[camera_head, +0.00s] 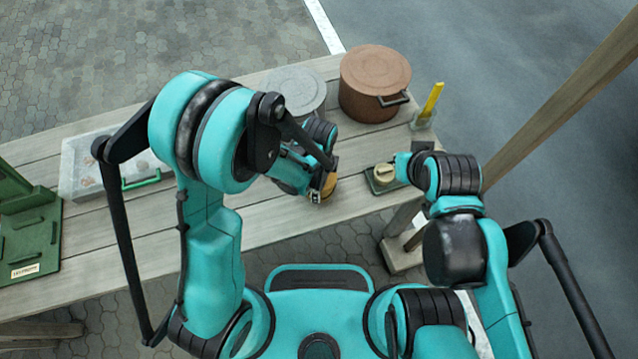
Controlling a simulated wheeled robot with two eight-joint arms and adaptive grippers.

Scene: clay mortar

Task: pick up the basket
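No woven basket can be clearly made out. A brown round lidded vessel (374,82) with a dark handle stands at the table's back right.
A grey round lidded vessel (296,88) stands left of the brown one. A yellow upright piece (432,100) is at the table's right end. A pale tray (85,165) with a green handle and a green stand (32,240) are at left. Bare planks (120,225) lie between.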

